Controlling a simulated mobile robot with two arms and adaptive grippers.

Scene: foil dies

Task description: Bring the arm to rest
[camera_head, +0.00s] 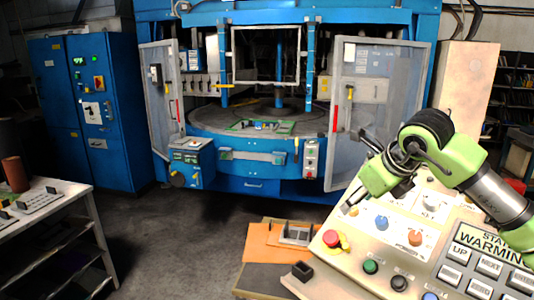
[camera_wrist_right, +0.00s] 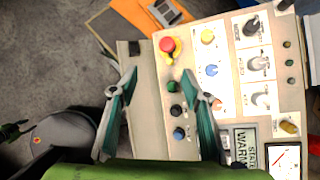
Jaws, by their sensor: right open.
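My right arm comes in from the right in the head view, green with a black joint. Its gripper (camera_head: 352,204) hangs above the upper left part of a beige control panel. In the right wrist view my right gripper (camera_wrist_right: 160,75) has its two fingers spread wide, with nothing between them. The panel (camera_wrist_right: 145,130) lies beneath the fingers, and the gap between gripper and panel is hard to judge. My left gripper is in neither view.
The control panel (camera_head: 352,272) carries a red stop button (camera_head: 331,238), knobs and keys. A blue machine (camera_head: 255,158) with open mesh doors stands behind. A blue cabinet (camera_head: 88,110) and a white table (camera_head: 75,205) are at left. An orange board (camera_head: 258,240) lies low in front. Floor between is clear.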

